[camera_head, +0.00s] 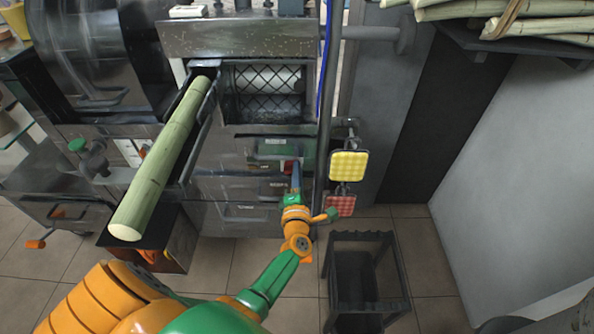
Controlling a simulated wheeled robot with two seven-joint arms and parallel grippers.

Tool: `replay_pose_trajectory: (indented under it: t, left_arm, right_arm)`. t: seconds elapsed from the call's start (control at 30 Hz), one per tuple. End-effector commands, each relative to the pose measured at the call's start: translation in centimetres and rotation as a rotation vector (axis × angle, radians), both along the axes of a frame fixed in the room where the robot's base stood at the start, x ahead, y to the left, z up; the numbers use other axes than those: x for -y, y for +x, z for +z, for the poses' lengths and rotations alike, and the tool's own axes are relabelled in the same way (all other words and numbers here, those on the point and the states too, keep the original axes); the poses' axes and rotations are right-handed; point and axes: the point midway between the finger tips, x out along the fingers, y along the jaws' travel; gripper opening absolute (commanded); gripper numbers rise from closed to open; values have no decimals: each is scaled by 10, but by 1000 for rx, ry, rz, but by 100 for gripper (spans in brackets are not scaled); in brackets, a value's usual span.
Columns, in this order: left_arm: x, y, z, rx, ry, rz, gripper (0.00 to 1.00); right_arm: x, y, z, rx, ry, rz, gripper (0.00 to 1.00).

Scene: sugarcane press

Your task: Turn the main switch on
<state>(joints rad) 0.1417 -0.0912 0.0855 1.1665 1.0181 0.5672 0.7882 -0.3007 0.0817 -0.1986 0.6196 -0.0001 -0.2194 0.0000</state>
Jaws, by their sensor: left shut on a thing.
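My left arm reaches up from the bottom to the front of the sugarcane press (240,38). My left gripper (294,172) is at the press's lower front panel, shut on the main switch (287,166), a small red part beside the green plate (268,149). The fingers hide most of the switch, and I cannot tell its position. My right gripper is not in view.
A long cane stalk (158,165) lies in the feed chute at left. A vertical pole (325,110) with yellow (348,165) and red (341,205) pads stands just right of my gripper. More cane lies on the upper right shelf (500,45).

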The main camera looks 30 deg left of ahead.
Motion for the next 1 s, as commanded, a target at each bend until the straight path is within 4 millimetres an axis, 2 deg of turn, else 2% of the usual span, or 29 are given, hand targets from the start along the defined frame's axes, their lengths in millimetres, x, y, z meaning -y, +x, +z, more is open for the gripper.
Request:
replay_pose_trajectory:
  t: [0.4, 1.0]
  left_arm:
    - [1, 0, -4, -121, 196, 0, 0]
    - [1, 0, -5, -151, 246, 0, 0]
  right_arm:
    - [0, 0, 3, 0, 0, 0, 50]
    - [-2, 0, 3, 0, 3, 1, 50]
